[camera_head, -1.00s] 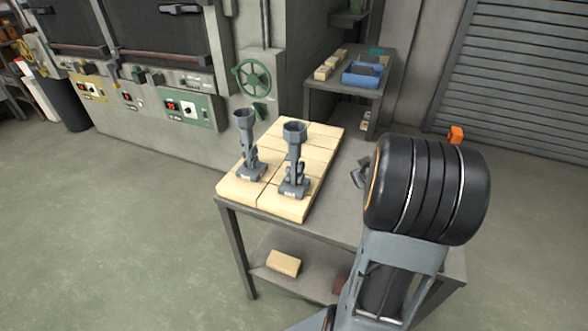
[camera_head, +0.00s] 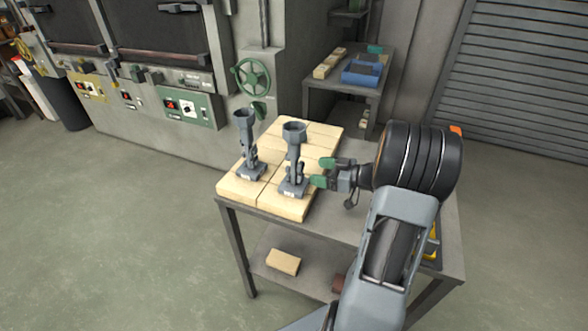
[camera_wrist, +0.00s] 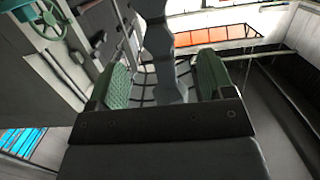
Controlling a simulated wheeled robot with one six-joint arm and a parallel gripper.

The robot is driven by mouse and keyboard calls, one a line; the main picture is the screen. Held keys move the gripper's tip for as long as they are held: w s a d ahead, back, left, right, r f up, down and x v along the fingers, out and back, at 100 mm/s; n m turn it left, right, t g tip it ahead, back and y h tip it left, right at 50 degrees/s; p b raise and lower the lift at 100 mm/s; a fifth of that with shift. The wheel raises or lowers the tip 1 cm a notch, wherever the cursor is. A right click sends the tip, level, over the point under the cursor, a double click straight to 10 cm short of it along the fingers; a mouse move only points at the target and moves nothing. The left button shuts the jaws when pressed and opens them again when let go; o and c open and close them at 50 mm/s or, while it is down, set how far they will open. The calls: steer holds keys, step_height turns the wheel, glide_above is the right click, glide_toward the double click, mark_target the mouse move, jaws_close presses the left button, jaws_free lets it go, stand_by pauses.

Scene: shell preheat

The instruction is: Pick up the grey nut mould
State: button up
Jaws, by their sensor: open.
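Two grey moulds with funnel tops stand upright on the pale bricks (camera_head: 232,190) of the table. One is the left mould (camera_head: 246,145), the other the right mould (camera_head: 293,160); both look much alike, and I cannot tell from their labels which is the nut mould. My gripper (camera_head: 322,172) is open, its green fingertips pointing left at the right mould's lower stem. In the wrist view, a grey upright shape (camera_wrist: 162,45), seemingly that mould, shows beyond and between the open green fingers (camera_wrist: 163,78). Contact cannot be told.
The metal table (camera_head: 350,218) has bare room right of the bricks. A loose brick (camera_head: 283,262) lies on its lower shelf. Behind stand a side table with a blue tray (camera_head: 362,74), and a furnace with a green handwheel (camera_head: 251,77).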

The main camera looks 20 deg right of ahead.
mark_target(303, 167)
steer(key=shift+p+x, duration=0.9)
steer(key=shift+x, duration=3.55)
steer(key=shift+w+d+r, duration=0.1)
steer(key=shift+c, duration=0.2)
steer(key=c, duration=1.2)
